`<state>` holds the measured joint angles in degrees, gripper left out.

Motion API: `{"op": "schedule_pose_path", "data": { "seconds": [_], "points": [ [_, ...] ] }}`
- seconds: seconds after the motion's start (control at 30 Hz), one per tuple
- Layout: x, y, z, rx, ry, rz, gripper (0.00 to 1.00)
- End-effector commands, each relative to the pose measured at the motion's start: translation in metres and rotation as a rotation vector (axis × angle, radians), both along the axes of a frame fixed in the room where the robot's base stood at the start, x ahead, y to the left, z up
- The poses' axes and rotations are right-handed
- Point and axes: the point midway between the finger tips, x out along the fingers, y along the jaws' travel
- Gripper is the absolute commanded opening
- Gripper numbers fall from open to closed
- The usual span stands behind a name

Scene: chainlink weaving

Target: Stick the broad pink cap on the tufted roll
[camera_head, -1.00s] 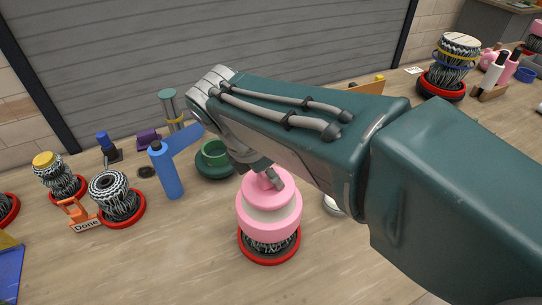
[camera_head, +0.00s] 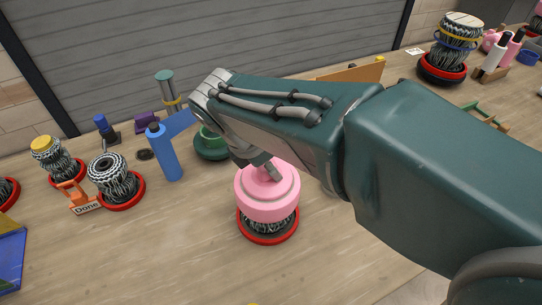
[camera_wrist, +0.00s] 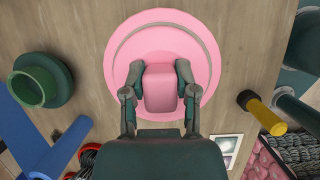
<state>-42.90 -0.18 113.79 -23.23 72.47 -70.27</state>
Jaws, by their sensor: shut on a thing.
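The broad pink cap (camera_head: 265,198) sits over the top of the tufted roll (camera_head: 270,226), whose black-and-white tufts show below the cap's rim. The roll stands upright in a red ring base. My gripper (camera_head: 272,172) is above the cap with its fingers at the cap's top. In the wrist view my gripper (camera_wrist: 160,80) is shut on the cap's square pink knob, one finger on each side. The cap (camera_wrist: 120,60) looks round and roughly level there, and it hides the roll.
A blue cylinder (camera_head: 165,158) and a green cup (camera_head: 209,143) stand to the left behind the roll. Several other tufted rolls stand in red bases, one beside an orange "Done" sign (camera_head: 85,201). More items stand at the back right. The table in front is clear.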

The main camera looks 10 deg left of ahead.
Motion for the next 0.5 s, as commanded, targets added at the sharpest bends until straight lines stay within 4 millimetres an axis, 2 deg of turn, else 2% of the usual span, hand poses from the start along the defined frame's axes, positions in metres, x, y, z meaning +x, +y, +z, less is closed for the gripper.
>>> {"op": "schedule_pose_path", "data": {
  "seconds": [0.37, 0.4, 0.47, 0.5],
  "points": [
    [0.0, 0.0003, -0.001, 0.0, 0.0, 0.0, 0.0],
    [0.0, 0.0003, -0.001, 0.0, 0.0, 0.0, 0.47],
    [0.0, 0.0003, -0.001, 0.0, 0.0, 0.0, 0.74],
    [0.0001, 0.0002, -0.0009, 0.0, 0.0, 0.0, 0.79]
  ]
}}
